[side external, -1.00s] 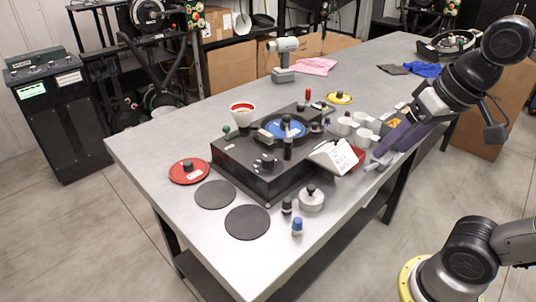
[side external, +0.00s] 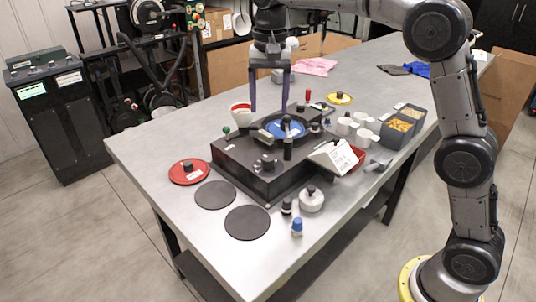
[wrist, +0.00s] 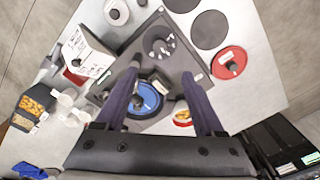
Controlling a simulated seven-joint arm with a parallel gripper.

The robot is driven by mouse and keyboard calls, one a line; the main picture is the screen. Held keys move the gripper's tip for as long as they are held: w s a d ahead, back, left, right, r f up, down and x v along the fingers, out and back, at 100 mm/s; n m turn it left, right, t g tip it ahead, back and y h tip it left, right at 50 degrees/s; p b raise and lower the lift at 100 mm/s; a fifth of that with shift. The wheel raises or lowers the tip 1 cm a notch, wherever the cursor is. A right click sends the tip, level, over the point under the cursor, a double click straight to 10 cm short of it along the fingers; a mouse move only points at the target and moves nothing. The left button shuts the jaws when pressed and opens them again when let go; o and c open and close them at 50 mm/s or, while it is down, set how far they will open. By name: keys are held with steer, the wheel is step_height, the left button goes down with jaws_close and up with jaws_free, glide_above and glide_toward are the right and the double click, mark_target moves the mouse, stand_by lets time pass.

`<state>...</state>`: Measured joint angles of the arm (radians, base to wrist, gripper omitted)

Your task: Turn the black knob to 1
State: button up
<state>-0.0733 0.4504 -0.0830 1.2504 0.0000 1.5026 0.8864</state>
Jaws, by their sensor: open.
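The black knob (side external: 268,163) sits on the front part of the black seed meter box (side external: 232,158). In the wrist view the knob (wrist: 160,46) shows from above, with pale marks around it; its numbers are too small to read. My gripper (side external: 269,110) is open and empty, pointing down above the back left part of the box, apart from the knob. In the wrist view its two spread fingers (wrist: 160,75) reach toward the box, and the knob lies beyond their tips.
A blue disc (side external: 284,127) with a dark upright post is on the box. A red lid (side external: 189,172) and black round mats (side external: 247,222) lie on the table.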

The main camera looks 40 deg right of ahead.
mark_target(268, 157)
step_height(268, 157, down, 15)
steer(key=shift+a+r, duration=0.1)
stand_by(0.5)
jaws_close()
